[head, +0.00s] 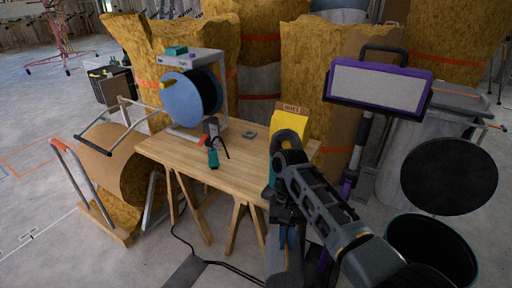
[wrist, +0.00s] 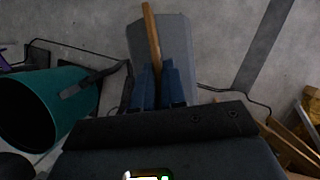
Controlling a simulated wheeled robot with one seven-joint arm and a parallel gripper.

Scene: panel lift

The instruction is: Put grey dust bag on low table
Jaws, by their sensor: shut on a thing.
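The grey dust bag (wrist: 176,42) hangs below my gripper (wrist: 157,72) in the wrist view, with a tan strip along its top edge. The two blue fingers are shut on that strip. In the head view my gripper (head: 286,237) points down in front of the table's right end, and the grey bag (head: 284,268) shows under it, partly cut off by the picture's lower edge. The wooden table (head: 180,152) on trestle legs stands left of and behind my gripper. The bag is apart from the tabletop. My arm hides the table's right front corner.
On the table stand a machine with a blue disc (head: 191,98), a teal tool (head: 213,157) and a yellow bag (head: 289,121). A purple-framed lamp (head: 378,85) and a teal bin (head: 432,250) stand at right. Cables cross the floor.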

